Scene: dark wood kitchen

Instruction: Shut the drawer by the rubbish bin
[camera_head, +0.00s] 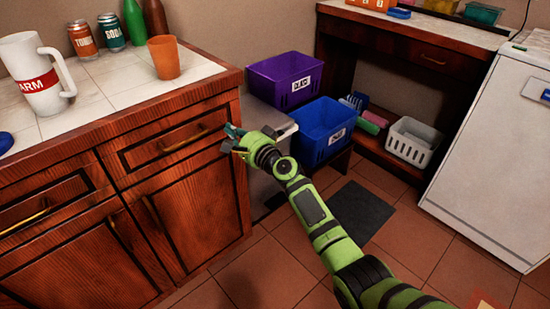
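The wooden counter on the left has two drawers above its doors. The right-hand drawer (178,146), with a brass bar handle, is nearest the bins, and its front looks about flush with the cabinet. The left-hand drawer (62,196) is partly cut off by the picture edge, and its front seems to stand out slightly. My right gripper (231,138), on a green arm, is at the counter's right corner, close to the right end of the nearer drawer. I see nothing held in it. Its finger opening is too small to judge. My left gripper is out of view.
A purple bin (284,84), a blue bin (322,130) and a white basket (411,142) are beyond the gripper. A grey surface (262,177) lies beside the counter. A white appliance (495,160) stands at right. A mug (36,80) and orange cup (163,58) stand on the counter.

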